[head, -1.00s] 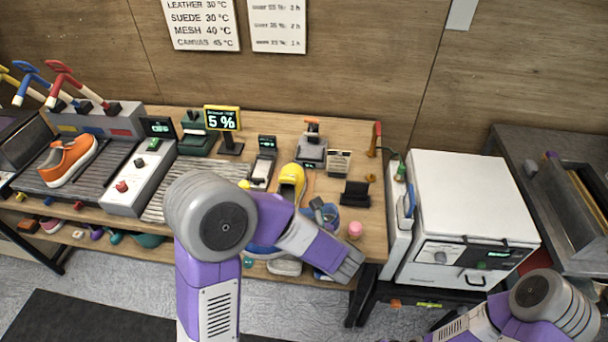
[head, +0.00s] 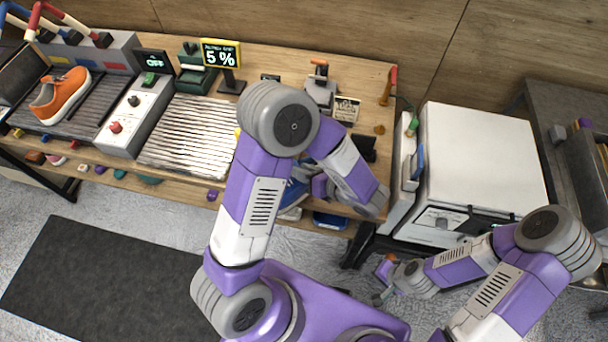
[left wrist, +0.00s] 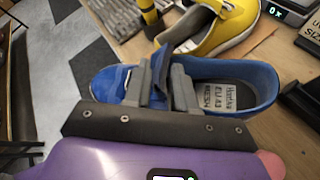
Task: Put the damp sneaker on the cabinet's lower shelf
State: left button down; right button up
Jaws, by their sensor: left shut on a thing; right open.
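A blue sneaker (left wrist: 225,88) with a white inside label reading MESH shows in the left wrist view. In the head view only a blue part of it (head: 294,194) shows beside my arm. My left gripper (left wrist: 160,82) is shut on the sneaker at its tongue and near side. My left forearm hides most of this grip in the head view. My right gripper (head: 385,283) is open and empty, low in front of the white cabinet (head: 480,165). The cabinet's front has a dark handle; its inside and shelves are not visible.
A yellow sneaker (left wrist: 222,28) lies just beyond the blue one. An orange sneaker (head: 60,95) sits at the workbench's left. A ribbed mat (head: 188,135) is bare. The floor around the dark mat (head: 95,280) is clear.

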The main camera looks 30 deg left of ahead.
pick_arm(q)
jog(key=shift+w+f, duration=0.1)
jog(key=shift+f, duration=1.2)
jog(key=shift+f+b, duration=0.1)
jog(key=shift+b, duration=0.2)
jog(key=c, duration=0.9)
grip_release()
jog(key=shift+f, duration=0.1)
